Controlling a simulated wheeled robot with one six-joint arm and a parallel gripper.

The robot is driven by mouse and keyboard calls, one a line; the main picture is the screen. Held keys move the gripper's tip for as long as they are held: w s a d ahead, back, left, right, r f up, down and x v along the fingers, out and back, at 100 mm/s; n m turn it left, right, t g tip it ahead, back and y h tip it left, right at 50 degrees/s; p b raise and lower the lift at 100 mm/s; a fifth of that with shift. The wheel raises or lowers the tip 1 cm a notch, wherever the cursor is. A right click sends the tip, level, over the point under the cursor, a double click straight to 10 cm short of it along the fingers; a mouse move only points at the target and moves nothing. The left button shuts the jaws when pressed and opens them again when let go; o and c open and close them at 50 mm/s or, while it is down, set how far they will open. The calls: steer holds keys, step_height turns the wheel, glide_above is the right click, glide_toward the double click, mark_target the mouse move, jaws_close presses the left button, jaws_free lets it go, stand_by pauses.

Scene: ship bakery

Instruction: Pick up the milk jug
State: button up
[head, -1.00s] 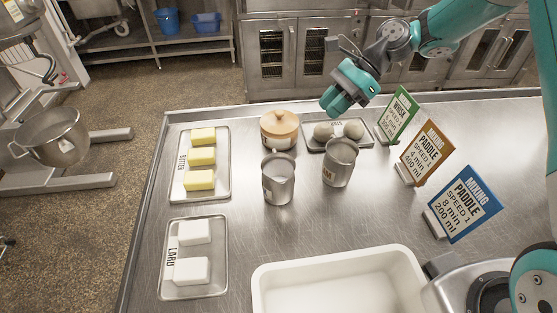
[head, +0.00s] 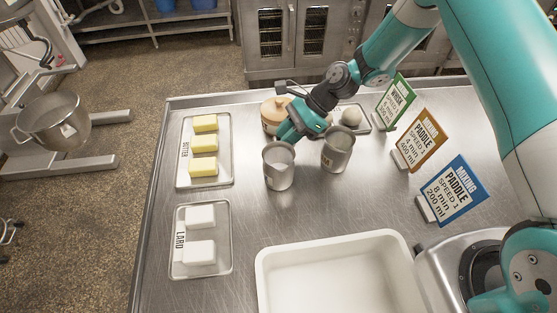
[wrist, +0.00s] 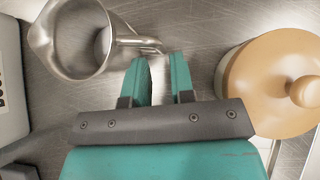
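Two metal jugs stand upright on the steel table. The right jug (head: 338,149) has a label that seems to end in "K"; the left jug (head: 279,167) stands to its left, its label hard to read. My gripper (head: 287,136) is lowered just behind the left jug, beside the lidded pot. In the wrist view its two teal fingers (wrist: 161,72) are apart with nothing between them. A jug (wrist: 82,40) lies at upper left there, with its handle close to the fingertips. I cannot tell for certain which jug that is.
The pot's wooden lid (wrist: 275,75) is close on the right in the wrist view. Trays of butter (head: 181,166) and lard (head: 202,274) stand left. An egg tray (head: 366,128) is behind, sign cards (head: 452,192) stand right, and a white tub (head: 330,247) is in front.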

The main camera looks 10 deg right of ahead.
steer(key=shift+p+x, duration=0.4)
steer(key=shift+x, duration=1.1)
jaws_close()
steer(key=shift+r, duration=0.15)
step_height(320, 180, up, 20)
steer(key=b, duration=0.4)
